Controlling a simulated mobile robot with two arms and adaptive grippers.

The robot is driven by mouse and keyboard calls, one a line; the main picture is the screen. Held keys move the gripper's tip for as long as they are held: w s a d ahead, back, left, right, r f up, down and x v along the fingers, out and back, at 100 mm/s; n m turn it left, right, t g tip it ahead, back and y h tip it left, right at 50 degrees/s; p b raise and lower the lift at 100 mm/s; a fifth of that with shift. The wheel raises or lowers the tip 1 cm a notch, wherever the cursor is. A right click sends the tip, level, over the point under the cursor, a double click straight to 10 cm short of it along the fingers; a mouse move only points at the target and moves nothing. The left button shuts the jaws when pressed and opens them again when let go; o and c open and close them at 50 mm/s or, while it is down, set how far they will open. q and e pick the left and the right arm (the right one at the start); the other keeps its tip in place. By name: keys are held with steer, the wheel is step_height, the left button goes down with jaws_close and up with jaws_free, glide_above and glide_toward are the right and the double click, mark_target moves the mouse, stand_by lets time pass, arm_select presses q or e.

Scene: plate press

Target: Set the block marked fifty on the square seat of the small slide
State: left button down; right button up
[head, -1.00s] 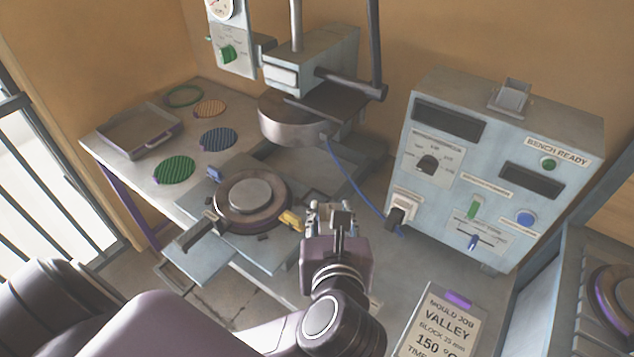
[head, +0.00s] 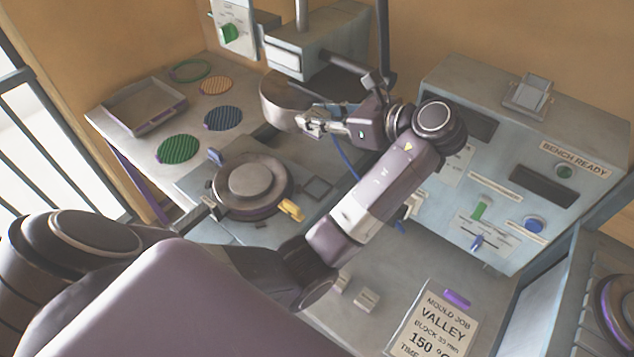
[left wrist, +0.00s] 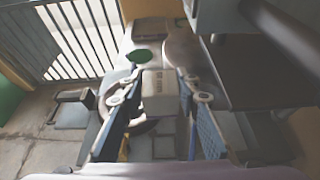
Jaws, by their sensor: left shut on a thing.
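My left gripper (head: 312,122) is raised beside the round press head, above the bench. In the left wrist view, its fingers (left wrist: 158,100) are shut on a pale block (left wrist: 161,84) with dark lettering too blurred to read. A small square seat (head: 318,187) with a dark outline lies on the bench, right of the round mould (head: 252,184) and below the gripper in the picture. The held block is apart from the seat. Two small pale blocks, one (head: 342,280) and another (head: 366,299), stand on the bench near my arm. My right gripper is not in view.
The press head (head: 283,102) is close behind the gripper. A control box (head: 490,180) stands right, with a blue cable leading toward the press. A yellow handle (head: 291,210) is beside the mould. A tray (head: 138,104) and coloured mesh discs lie left. A job card (head: 437,325) is in front.

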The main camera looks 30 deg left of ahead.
arm_select(q)
steer(key=shift+f, duration=9.4)
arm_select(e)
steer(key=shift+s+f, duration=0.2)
arm_select(q)
steer(key=shift+f, duration=0.1)
steer(key=shift+f, duration=0.3)
steer(key=c, duration=1.5)
jaws_free()
steer(key=shift+o, duration=0.2)
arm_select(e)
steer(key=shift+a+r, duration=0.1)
arm_select(q)
steer(key=shift+r, duration=0.15)
